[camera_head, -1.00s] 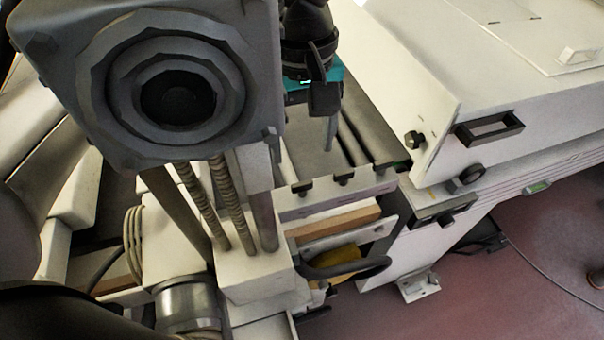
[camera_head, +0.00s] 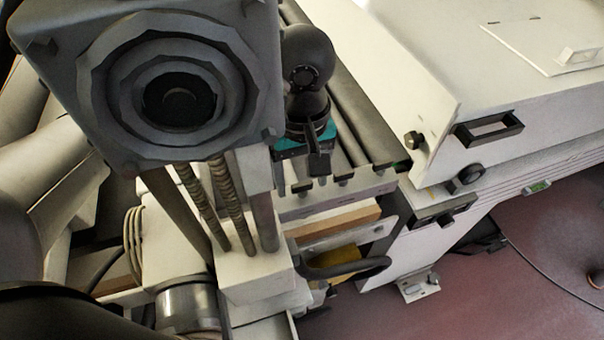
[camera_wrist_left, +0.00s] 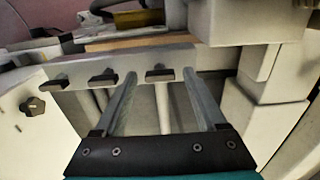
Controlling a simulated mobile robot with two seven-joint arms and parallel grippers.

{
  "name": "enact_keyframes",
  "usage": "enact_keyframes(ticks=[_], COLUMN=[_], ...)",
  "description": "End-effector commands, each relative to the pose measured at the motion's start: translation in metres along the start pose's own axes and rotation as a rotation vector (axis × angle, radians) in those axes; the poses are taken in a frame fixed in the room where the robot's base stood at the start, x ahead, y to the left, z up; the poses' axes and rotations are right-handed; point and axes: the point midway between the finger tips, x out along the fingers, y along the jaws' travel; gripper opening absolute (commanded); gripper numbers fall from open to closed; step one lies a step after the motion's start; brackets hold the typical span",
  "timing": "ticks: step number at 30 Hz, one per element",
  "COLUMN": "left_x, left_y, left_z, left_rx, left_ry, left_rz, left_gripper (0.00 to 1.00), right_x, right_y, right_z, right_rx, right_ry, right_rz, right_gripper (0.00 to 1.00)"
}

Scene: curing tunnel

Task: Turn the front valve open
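Three small black valve handles stick out of a pale plate (camera_head: 335,204): a left one (camera_head: 302,186), a middle one (camera_head: 343,178) and a right one (camera_head: 378,169). No label shows which is the front valve. My left gripper (camera_head: 305,150) is at the plate, above the left and middle handles; its fingers are mostly hidden there. In the left wrist view, my open left gripper (camera_wrist_left: 161,88) has its two fingers apart, with the rightmost handle (camera_wrist_left: 160,74) between their tips. This handle lies crosswise; contact cannot be told. My right gripper is not in view.
A large grey block (camera_head: 60,45) on threaded posts stands left of the gripper. A white machine housing (camera_head: 520,90) with black handles is at the right. A black curved handle (camera_head: 350,268) is below the plate. Open floor (camera_head: 540,270) lies lower right.

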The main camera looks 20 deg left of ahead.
Motion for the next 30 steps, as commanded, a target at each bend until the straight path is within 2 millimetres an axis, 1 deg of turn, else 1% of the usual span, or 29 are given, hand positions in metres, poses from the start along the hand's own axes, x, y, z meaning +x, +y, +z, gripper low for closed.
enact_keyframes(ticks=[1,2,18,19,26,30], left_x=[-0.0002,-0.0003,-0.0006,-0.0006,-0.0005,0.0001], left_y=[-0.0001,0.0000,0.0000,0.0000,0.0000,0.0001], left_z=[-0.0002,-0.0002,-0.0002,-0.0002,-0.0003,-0.0007], left_rx=[0.000,0.000,0.000,0.000,-0.007,-0.039], left_ry=[0.000,0.000,0.001,0.001,0.001,0.003], left_rz=[0.000,0.000,0.000,0.000,0.000,0.001], left_gripper=[0.66,0.63,0.02,0.00,0.00,0.00], right_x=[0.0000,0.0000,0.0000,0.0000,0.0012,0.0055], right_y=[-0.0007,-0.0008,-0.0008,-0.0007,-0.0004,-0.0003], right_z=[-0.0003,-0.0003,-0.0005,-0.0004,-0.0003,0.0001], right_rx=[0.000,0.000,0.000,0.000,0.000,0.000], right_ry=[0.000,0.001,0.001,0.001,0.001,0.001], right_rz=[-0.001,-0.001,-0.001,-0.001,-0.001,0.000], right_gripper=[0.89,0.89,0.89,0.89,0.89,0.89])
